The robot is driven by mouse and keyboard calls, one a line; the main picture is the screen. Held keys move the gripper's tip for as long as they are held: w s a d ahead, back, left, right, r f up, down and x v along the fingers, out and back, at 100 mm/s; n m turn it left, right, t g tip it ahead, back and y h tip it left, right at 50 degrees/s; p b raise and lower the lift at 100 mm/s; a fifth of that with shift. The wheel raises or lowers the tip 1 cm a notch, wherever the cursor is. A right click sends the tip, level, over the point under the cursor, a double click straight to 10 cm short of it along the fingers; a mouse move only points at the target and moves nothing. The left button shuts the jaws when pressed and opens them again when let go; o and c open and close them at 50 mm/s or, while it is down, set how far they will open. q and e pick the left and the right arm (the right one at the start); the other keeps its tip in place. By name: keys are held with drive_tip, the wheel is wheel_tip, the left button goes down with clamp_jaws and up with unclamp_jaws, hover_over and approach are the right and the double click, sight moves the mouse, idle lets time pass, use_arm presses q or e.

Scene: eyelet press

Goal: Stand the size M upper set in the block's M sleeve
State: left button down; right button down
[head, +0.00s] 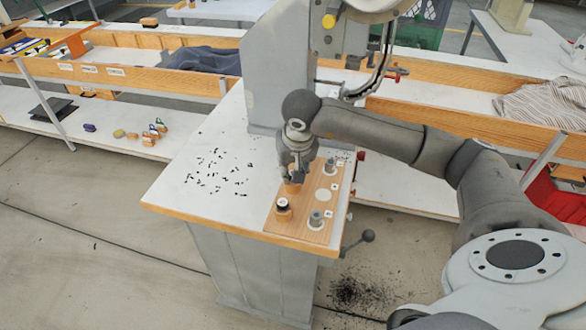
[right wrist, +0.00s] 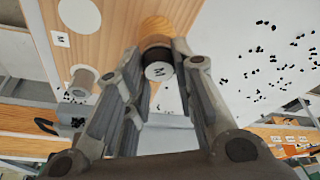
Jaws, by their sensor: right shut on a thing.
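My right gripper (head: 295,177) points down over the back left part of the wooden block (head: 304,228). In the right wrist view its fingers (right wrist: 156,88) are shut on the M upper set (right wrist: 158,71), a short grey cylinder with an M on its end face. A round wooden sleeve (right wrist: 160,28) lies directly beyond the set, in line with it; it also shows below the gripper in the head view (head: 292,189). I cannot tell how far the set sits in the sleeve. My left gripper is not in view.
Black bits (head: 215,170) are scattered on the white table (head: 190,195). The grey press column (head: 262,70) rises behind.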

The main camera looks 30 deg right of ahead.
drive_tip(key=shift+f, duration=0.2)
drive_tip(key=c, duration=1.1)
unclamp_jaws()
drive_tip(key=shift+r+p, duration=1.3)
drive_tip(key=shift+r, duration=1.25)
